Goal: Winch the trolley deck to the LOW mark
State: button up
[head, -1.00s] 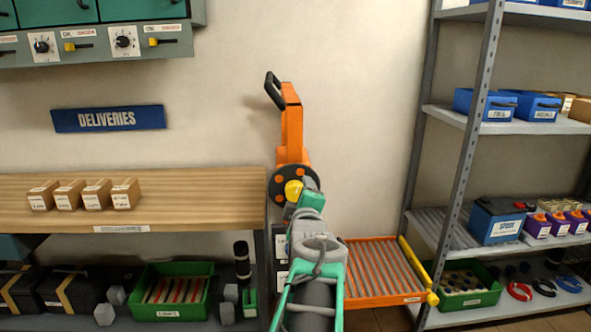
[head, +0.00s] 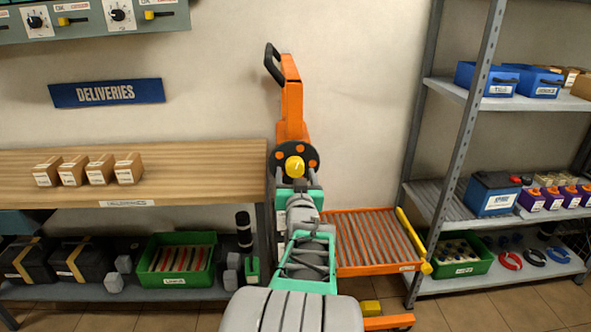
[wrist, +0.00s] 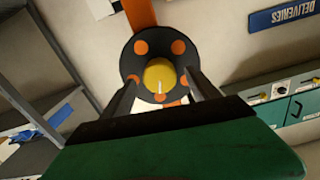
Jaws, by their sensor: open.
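The orange trolley (head: 291,105) stands against the wall with a black push handle at its top. Its winch is a dark disc with orange spots (head: 307,152) and a yellow knob (head: 295,167) at the centre. The roller deck (head: 372,243) sits low, to the right of the mast. My gripper (wrist: 157,92) is open, its two fingers on either side of the yellow knob in the wrist view; I cannot tell whether they touch it. In the head view my arm hides the lower mast, and no LOW mark shows.
A wooden bench (head: 200,165) with small cartons (head: 100,170) is on the left, with a green bin (head: 150,275) below. A grey shelf rack (head: 455,150) stands close on the right. A yellow bar (head: 414,241) edges the deck's right side.

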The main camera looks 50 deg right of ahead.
jog(key=shift+x, duration=1.4)
jog(key=shift+c, duration=0.4)
jog(key=c, duration=1.3)
jog(key=shift+f+n+b, duration=0.3)
jog(key=shift+b, duration=0.5)
jog(key=n+b, duration=0.1)
jog(key=b, duration=0.2)
jog(key=shift+f+b, duration=0.2)
jog(key=shift+b, duration=0.15)
jog(key=shift+r+n+b, duration=0.2)
jog(key=shift+n+b, duration=0.7)
jog(key=shift+b, duration=0.15)
jog(key=shift+r, duration=0.2)
